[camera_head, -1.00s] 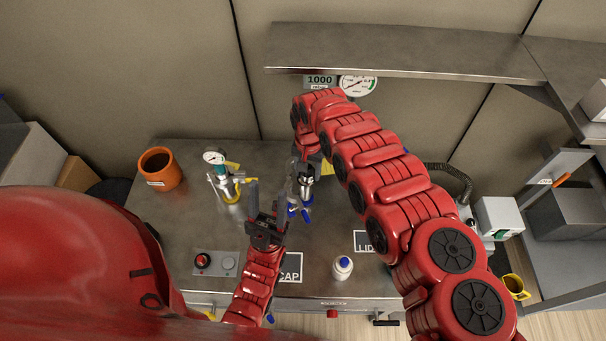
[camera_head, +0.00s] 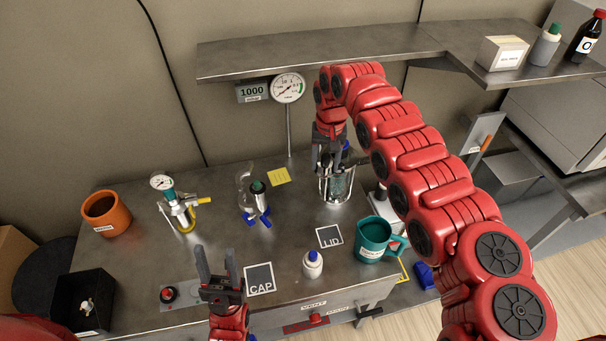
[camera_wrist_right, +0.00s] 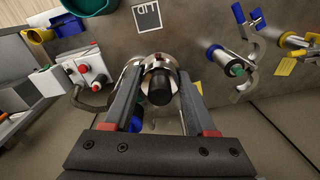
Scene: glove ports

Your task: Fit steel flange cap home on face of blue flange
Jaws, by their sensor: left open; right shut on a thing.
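The blue flange (camera_head: 258,206) is a short steel cylinder with a green end, blue clamp handles and a raised curved bail. It also shows in the right wrist view (camera_wrist_right: 226,58). My right gripper (camera_head: 328,152) is to its right, over a steel vessel (camera_head: 338,190). In the right wrist view it (camera_wrist_right: 158,82) is shut on a steel piece with a black knob, which looks like the steel flange cap (camera_wrist_right: 158,88). A wider steel rim shows around it; I cannot tell whether they touch. My left gripper (camera_head: 218,268) is open and empty beside the CAP mark (camera_head: 260,279).
A yellow-handled steel fitting with a gauge (camera_head: 180,208) and an orange pot (camera_head: 106,214) stand at the left. A white bottle (camera_head: 312,264), the LID mark (camera_head: 329,237) and a teal mug (camera_head: 376,240) are in front. A shelf (camera_head: 330,50) overhangs the back.

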